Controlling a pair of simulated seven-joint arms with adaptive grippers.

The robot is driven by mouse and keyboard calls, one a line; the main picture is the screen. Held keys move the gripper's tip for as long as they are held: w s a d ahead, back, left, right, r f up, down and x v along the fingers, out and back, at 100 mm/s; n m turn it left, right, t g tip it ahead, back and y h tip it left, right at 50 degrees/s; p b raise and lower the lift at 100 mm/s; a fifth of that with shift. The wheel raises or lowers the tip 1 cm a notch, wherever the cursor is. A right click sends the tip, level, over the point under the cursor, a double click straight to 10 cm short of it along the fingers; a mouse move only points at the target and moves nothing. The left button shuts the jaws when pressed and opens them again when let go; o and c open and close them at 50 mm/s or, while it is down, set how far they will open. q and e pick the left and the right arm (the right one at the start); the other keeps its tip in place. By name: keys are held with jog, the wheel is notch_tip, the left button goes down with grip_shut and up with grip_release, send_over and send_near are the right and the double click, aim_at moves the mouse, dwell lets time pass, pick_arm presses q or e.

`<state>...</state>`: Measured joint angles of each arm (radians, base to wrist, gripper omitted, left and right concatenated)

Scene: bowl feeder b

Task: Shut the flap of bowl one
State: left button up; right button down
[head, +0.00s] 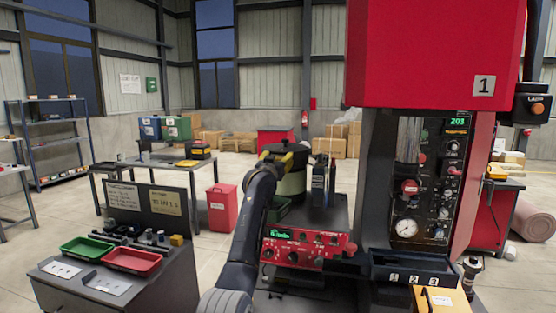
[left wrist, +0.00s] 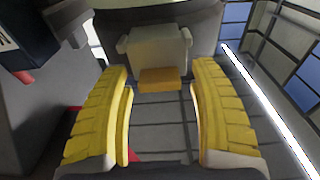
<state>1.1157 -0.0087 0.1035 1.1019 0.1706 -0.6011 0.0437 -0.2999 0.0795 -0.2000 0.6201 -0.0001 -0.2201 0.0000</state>
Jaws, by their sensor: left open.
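Bowl one appears to be the round pale-green bowl (head: 292,184) with a dark rim, behind the red control box in the head view. My left gripper (head: 284,157) is in front of the bowl's upper part and hides some of it. In the left wrist view its yellow fingers (left wrist: 163,95) are wide apart with nothing held. A pale block (left wrist: 158,48) with an orange tab (left wrist: 160,79) shows beyond and between the fingertips, against a dark curved wall. It may be the flap; I cannot tell whether it is open or shut. My right gripper is not in view.
A red control box (head: 305,248) stands beside my left forearm. A tall red machine (head: 435,55) marked 1, with a gauge panel (head: 432,180), rises on the right. A dark tray (head: 412,268) labelled 1 2 3 is at its foot. A red bin (head: 222,207) stands left of my arm.

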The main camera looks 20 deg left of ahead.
pick_arm(q)
jog(key=shift+f, duration=0.1)
jog(key=shift+s+f, duration=0.1)
jog(key=shift+s, duration=0.35)
jog(key=s+f, duration=0.1)
jog(key=s, duration=1)
jog(key=shift+d, duration=0.25)
jog(key=shift+f, duration=0.1)
